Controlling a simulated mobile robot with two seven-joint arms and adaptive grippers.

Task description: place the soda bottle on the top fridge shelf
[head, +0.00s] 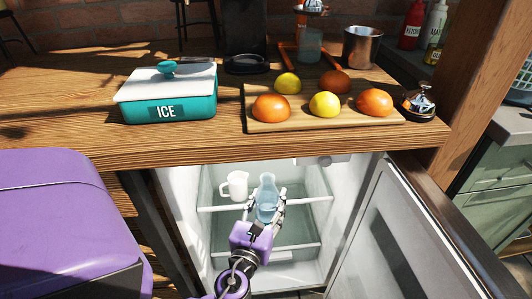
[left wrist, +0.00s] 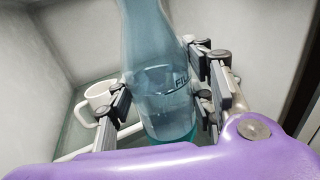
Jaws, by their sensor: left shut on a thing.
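The soda bottle (head: 267,194) is pale blue and see-through. It is inside the open fridge below the table, at the top glass shelf (head: 220,204). My left gripper (head: 266,208) is shut around the bottle's body. In the left wrist view the bottle (left wrist: 160,85) stands between the two fingers of the gripper (left wrist: 165,105), its top cut off by the frame edge. It looks upright, and I cannot tell whether its base touches the shelf. My right gripper is not in view.
A white mug (head: 236,185) stands on the shelf just left of the bottle. The fridge door (head: 385,240) is open at the right. The table edge (head: 250,153) overhangs the fridge. An ice box (head: 168,98) and a fruit board (head: 320,124) sit on top.

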